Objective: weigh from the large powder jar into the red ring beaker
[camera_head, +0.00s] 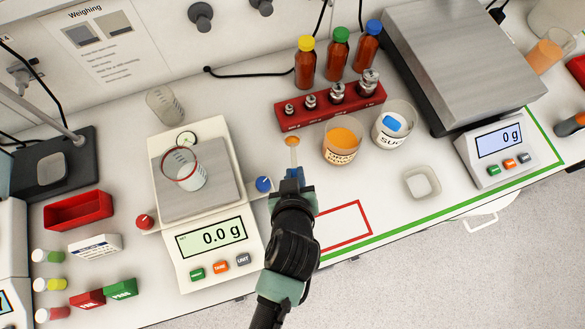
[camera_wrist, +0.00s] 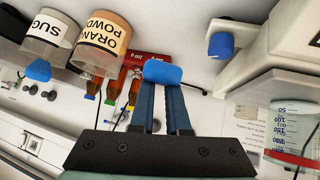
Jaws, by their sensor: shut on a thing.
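My gripper (camera_head: 294,180) is shut on the blue handle of a scoop (camera_head: 293,152), whose tip carries orange powder. It is above the bench, between the small balance and the orange powder jar (camera_head: 342,147). In the wrist view the blue handle (camera_wrist: 162,72) sits between my fingertips (camera_wrist: 162,88). The orange powder jar (camera_wrist: 98,45) is open and looks slightly larger than the sugar jar (camera_head: 391,128), which holds another blue-handled scoop. The red ring beaker (camera_head: 190,178) stands upright on the small balance (camera_head: 218,200), left of my gripper. It looks empty. The balance reads 0.0 g.
A plain beaker (camera_head: 164,105) stands behind the balance. Blue (camera_head: 263,184) and red (camera_head: 145,221) knobs flank the balance. A red weight rack (camera_head: 330,110) and several bottles stand behind. A white dish (camera_head: 422,183) lies right, before the large scale (camera_head: 455,60).

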